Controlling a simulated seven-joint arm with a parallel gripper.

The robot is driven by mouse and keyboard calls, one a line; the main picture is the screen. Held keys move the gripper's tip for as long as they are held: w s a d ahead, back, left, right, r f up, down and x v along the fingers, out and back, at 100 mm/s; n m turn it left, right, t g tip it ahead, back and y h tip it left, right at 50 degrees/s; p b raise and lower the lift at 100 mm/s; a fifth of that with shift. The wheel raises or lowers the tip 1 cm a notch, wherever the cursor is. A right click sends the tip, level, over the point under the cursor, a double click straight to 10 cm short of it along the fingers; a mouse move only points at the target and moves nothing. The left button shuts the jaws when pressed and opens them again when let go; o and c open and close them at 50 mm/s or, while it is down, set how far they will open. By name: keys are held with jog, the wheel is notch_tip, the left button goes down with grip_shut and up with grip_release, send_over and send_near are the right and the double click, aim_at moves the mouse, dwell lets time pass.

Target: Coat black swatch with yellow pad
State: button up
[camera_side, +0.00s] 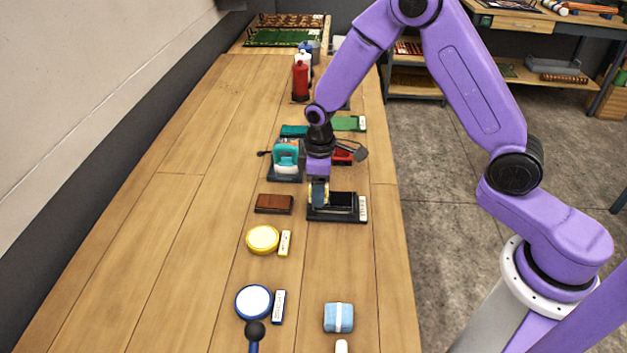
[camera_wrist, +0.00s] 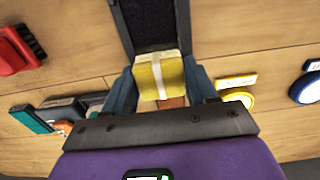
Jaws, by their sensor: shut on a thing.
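My gripper (camera_side: 318,197) points down at the left end of the black swatch (camera_side: 341,199), which lies in a dark frame with a pale label at its right end. In the wrist view, my gripper's blue fingers (camera_wrist: 160,88) are shut on the yellow pad (camera_wrist: 160,74), which has a pale band across it. The black swatch (camera_wrist: 153,25) extends beyond the pad there, and the pad covers its near end. I cannot tell whether the pad touches the swatch. In the side view the pad is mostly hidden by the fingers.
A brown block (camera_side: 274,204) and a round yellow dish (camera_side: 262,239) lie to the left. A blue-rimmed dish (camera_side: 253,301) and a light blue pad (camera_side: 338,317) are nearer. A teal tool (camera_side: 285,155) and a red item (camera_side: 342,156) stand behind. The bench's left side is clear.

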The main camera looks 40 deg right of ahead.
jog(key=shift+s+d, duration=2.95)
jog(key=shift+s, duration=0.1)
jog(key=shift+w+a, duration=3.5)
jog(key=shift+w, duration=0.1)
jog(key=shift+s+r, duration=0.1)
jog(key=shift+r, duration=3.9)
jog(key=shift+d+f, duration=0.1)
